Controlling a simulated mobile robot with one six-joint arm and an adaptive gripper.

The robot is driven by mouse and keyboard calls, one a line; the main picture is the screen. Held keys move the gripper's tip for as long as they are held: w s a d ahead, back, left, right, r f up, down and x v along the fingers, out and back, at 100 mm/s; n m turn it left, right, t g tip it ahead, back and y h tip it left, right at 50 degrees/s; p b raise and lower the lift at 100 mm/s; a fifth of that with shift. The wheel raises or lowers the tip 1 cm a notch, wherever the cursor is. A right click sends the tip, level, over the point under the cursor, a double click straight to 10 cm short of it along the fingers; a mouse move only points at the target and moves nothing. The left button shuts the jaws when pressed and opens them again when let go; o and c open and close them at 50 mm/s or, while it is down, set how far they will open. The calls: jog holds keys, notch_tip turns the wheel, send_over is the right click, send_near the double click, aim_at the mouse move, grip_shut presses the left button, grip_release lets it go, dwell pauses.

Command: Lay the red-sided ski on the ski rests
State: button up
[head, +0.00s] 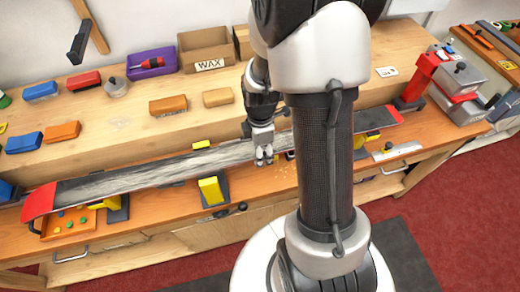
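The long ski (165,168) shows a streaked grey face and red ends. It lies at a slant along the bench, its left end nearer the front edge, and passes behind my arm. Yellow-topped rests show near it: one (212,191) stands clear in front of the ski, one (110,203) is partly under its left part, and a small yellow block (200,144) shows behind it. I cannot tell whether the ski touches them. My gripper (264,158) points down at the ski's middle, its fingertips overlapping the ski. Whether they close on it is unclear.
A raised shelf behind holds a WAX box (208,50), a purple bin (151,63) and several coloured blocks. An orange tray (62,230) sits below the ski's left end. A red and grey machine (455,80) stands at the right.

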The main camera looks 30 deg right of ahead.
jog(key=shift+f, duration=0.15)
dwell(0.6)
jog(key=o, duration=1.4)
notch_tip(320, 180, up, 12)
